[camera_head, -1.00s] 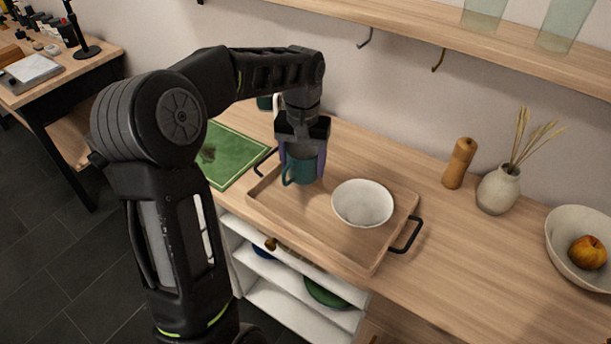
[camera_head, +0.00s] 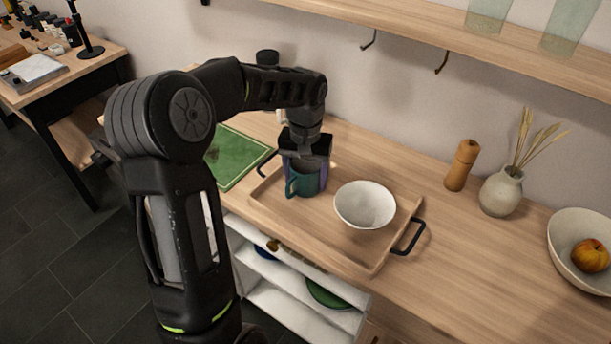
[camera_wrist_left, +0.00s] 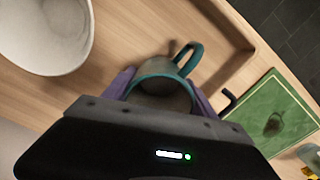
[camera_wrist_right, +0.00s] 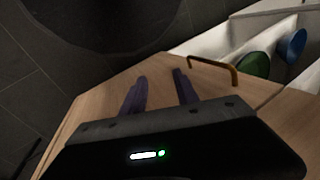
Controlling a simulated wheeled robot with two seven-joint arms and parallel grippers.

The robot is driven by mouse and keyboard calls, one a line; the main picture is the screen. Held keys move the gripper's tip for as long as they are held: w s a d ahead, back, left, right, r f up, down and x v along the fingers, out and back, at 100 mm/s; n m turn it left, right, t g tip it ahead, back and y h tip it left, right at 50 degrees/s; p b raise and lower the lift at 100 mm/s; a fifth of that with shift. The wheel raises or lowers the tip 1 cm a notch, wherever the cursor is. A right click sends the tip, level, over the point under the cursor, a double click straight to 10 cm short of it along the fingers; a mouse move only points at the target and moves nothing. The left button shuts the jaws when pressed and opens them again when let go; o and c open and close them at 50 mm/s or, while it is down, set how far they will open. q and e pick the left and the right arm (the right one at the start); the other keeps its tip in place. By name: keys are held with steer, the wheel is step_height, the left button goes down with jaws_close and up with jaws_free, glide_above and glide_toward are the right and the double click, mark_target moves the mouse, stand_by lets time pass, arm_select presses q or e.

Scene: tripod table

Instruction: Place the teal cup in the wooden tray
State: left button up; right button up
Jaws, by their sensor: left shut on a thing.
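The teal cup (camera_head: 303,181) is upright at the left part of the wooden tray (camera_head: 335,246), beside the white bowl. I cannot tell for sure whether its base touches the tray floor. My left gripper (camera_head: 305,172) points down with its fingers on both sides of the cup, shut on it. In the left wrist view the cup (camera_wrist_left: 163,92) sits between the purple fingers, its handle pointing away from the gripper. My right gripper (camera_wrist_right: 160,92) shows only in the right wrist view, with its fingers apart and nothing between them.
A white bowl (camera_head: 365,204) stands in the tray, right of the cup. A green board (camera_head: 236,157) lies left of the tray. A wooden mill (camera_head: 461,165), a vase (camera_head: 500,191) and a bowl with an apple (camera_head: 589,254) stand to the right. A shelf (camera_head: 420,32) runs above.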

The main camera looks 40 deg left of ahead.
arm_select(q)
steer(key=o, duration=1.6)
steer(key=shift+o, duration=0.2)
steer(key=shift+r, duration=0.1)
step_height(320, 180, up, 12)
